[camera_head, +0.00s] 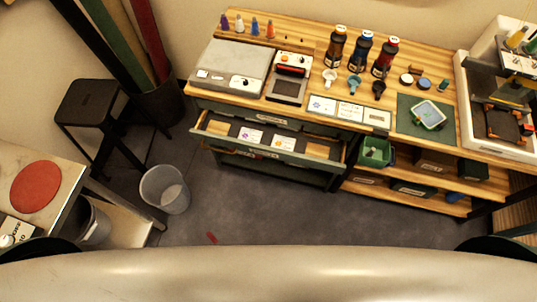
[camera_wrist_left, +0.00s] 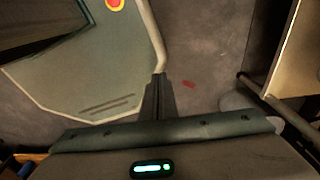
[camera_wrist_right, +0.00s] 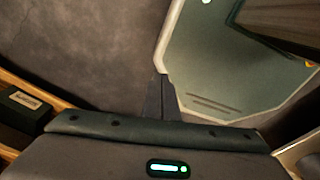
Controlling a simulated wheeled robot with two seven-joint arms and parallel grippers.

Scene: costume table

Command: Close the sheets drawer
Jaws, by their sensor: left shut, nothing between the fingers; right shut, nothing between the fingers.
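A drawer (camera_head: 305,158) stands pulled out from under the wooden bench top, left of the bench's middle in the head view. It has a green front with a pale label, and cards and wooden blocks lie inside. The label's text is too small to read, so I cannot confirm that this is the sheets drawer. My left gripper (camera_wrist_left: 158,82) shows in the left wrist view, fingers together and empty above the floor. My right gripper (camera_wrist_right: 160,82) is likewise shut and empty in the right wrist view. Neither gripper shows in the head view, and neither wrist view shows the drawer.
The bench top (camera_head: 300,36) carries bottles, a grey press and a green mat. A green bin (camera_head: 376,152) hangs right of the drawer. A waste bin (camera_head: 165,190) and black stool (camera_head: 90,105) stand left. Floor (camera_head: 260,208) before the drawer is mostly clear; a small red piece (camera_head: 212,238) lies there.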

